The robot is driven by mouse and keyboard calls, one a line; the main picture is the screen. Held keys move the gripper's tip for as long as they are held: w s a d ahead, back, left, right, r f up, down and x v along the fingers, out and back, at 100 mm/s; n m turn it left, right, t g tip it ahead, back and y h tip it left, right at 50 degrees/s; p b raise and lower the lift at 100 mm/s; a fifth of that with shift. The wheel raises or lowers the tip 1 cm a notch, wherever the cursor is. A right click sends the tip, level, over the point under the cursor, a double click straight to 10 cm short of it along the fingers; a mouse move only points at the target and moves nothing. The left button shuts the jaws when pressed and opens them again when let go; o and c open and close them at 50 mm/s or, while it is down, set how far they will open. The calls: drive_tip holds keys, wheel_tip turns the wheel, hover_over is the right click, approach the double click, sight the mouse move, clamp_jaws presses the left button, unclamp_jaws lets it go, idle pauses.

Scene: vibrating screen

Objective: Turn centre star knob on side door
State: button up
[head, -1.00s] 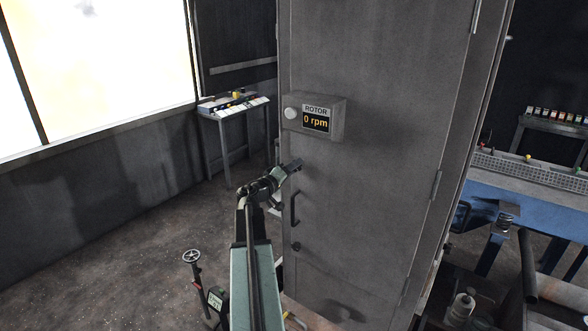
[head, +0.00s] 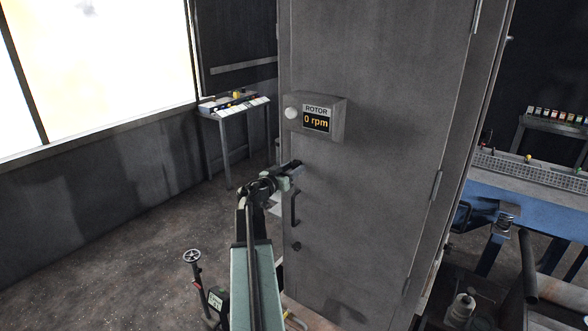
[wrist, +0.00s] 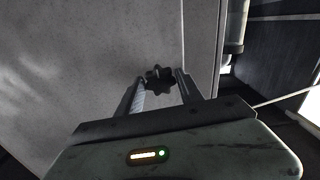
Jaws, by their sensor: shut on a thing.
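The grey side door (head: 375,150) fills the middle of the head view, with a dark upright handle (head: 294,208) near its left edge. My gripper (head: 295,170) is at the door's left edge, just above the handle, and hides the knob there. In the wrist view a dark star knob (wrist: 160,80) sits between the two fingers of my gripper (wrist: 163,82), near their tips. The gripper is shut on this star knob. Another small dark knob (head: 296,246) shows lower on the door, below the handle.
A grey box (head: 317,117) on the door reads "ROTOR 0 rpm" and has a pale round lamp or button. A handwheel on a stand (head: 192,256) is at lower left. A small table (head: 234,104) stands behind left, and a blue machine frame (head: 530,195) is at right.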

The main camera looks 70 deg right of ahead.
drive_tip(key=shift+m, duration=0.6)
drive_tip(key=o, duration=1.3)
drive_tip(key=shift+s, duration=0.1)
drive_tip(key=v, duration=0.8)
